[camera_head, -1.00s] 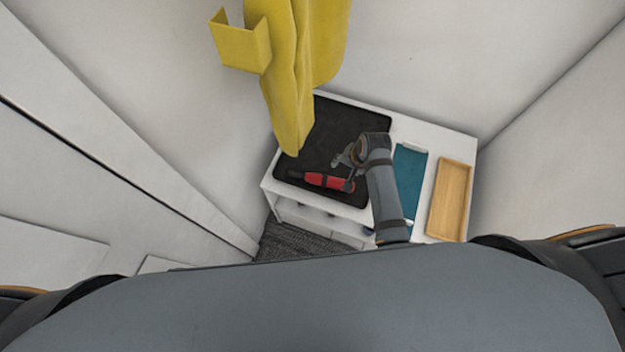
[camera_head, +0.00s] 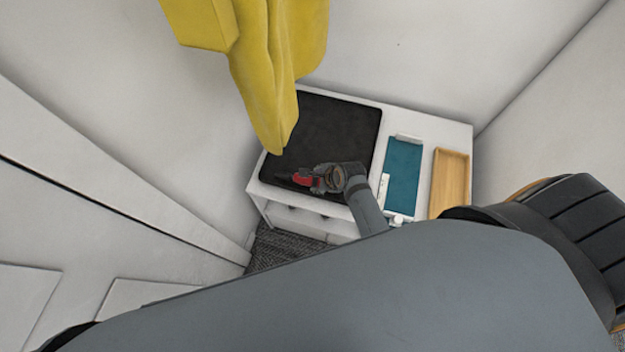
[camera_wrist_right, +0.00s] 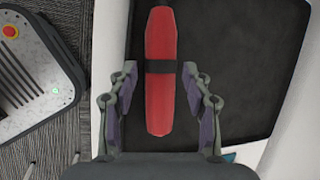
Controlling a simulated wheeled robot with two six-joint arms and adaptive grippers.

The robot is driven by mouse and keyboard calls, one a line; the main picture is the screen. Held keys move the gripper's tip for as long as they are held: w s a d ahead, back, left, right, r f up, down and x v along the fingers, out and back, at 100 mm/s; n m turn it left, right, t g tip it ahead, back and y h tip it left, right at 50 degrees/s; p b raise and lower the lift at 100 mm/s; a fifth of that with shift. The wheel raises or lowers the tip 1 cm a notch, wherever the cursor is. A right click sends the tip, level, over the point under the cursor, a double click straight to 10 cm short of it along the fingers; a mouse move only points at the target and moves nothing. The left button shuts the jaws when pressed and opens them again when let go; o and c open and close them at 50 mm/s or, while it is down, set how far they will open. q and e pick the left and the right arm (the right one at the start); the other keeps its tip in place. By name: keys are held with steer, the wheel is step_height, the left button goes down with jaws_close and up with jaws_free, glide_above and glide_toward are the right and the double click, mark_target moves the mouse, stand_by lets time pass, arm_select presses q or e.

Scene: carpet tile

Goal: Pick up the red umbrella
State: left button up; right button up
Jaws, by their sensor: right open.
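The red umbrella (camera_head: 304,180) lies folded on the black mat (camera_head: 329,124) near the front edge of the white cabinet. A black band crosses its red body in the right wrist view (camera_wrist_right: 160,100). My right gripper (camera_head: 318,177) is over the umbrella and hides part of it in the head view. In the right wrist view my right gripper (camera_wrist_right: 160,90) is open, with one finger on each side of the umbrella and gaps between. My left gripper is not in view.
A teal item (camera_head: 403,163) and a wooden tray (camera_head: 450,184) are on the white cabinet (camera_head: 432,125) to the right. A yellow coat (camera_head: 270,80) hangs at the left above the mat. Walls stand close behind and at the sides.

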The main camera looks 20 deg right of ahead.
mark_target(313, 179)
steer(key=shift+b+x, duration=0.35)
steer(key=shift+x, duration=2.45)
steer(key=shift+d, duration=0.15)
steer(key=shift+r, duration=0.1)
steer(key=shift+c, duration=0.4)
jaws_close()
